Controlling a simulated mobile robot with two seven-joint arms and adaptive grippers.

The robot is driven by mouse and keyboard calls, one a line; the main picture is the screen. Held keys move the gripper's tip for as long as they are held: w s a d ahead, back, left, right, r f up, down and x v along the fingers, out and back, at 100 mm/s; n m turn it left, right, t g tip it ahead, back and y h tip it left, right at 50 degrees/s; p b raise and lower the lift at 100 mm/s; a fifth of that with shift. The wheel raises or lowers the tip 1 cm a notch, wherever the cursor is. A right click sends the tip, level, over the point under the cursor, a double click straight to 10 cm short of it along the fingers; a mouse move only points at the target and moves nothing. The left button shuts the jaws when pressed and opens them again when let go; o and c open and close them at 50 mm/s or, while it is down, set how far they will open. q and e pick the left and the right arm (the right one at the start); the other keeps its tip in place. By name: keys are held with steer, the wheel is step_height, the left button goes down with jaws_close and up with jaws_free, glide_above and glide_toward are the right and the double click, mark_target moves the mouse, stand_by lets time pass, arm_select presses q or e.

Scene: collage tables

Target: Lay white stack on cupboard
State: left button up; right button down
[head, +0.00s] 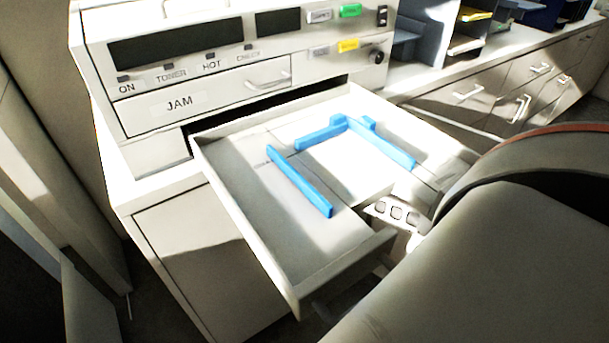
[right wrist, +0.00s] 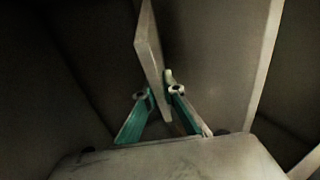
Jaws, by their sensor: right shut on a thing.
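A white stack (head: 355,160) lies in the pulled-out drawer (head: 235,195) of a white office machine, between blue guides (head: 300,182). In the right wrist view, my right gripper (right wrist: 160,92) has its teal fingers closed on the edge of a pale, thin slab (right wrist: 150,50), which looks like the white stack. In the head view, my right fingers are hidden near the stack's near edge. The cupboard (head: 545,75) is the low white unit at the upper right, with several drawers and handles. My left gripper is not in view.
The machine's control panel (head: 225,55) stands behind the drawer. On the cupboard top are grey shelves with a yellow item (head: 475,15) and dark trays. Some of the cupboard top beside them is bare. A large dark grey shape fills the lower right.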

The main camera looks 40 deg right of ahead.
steer(key=c, duration=2.3)
jaws_free()
steer(key=shift+c, duration=0.2)
steer(key=p+v, duration=0.5)
steer(key=v, duration=0.3)
steer(key=shift+r, duration=0.1)
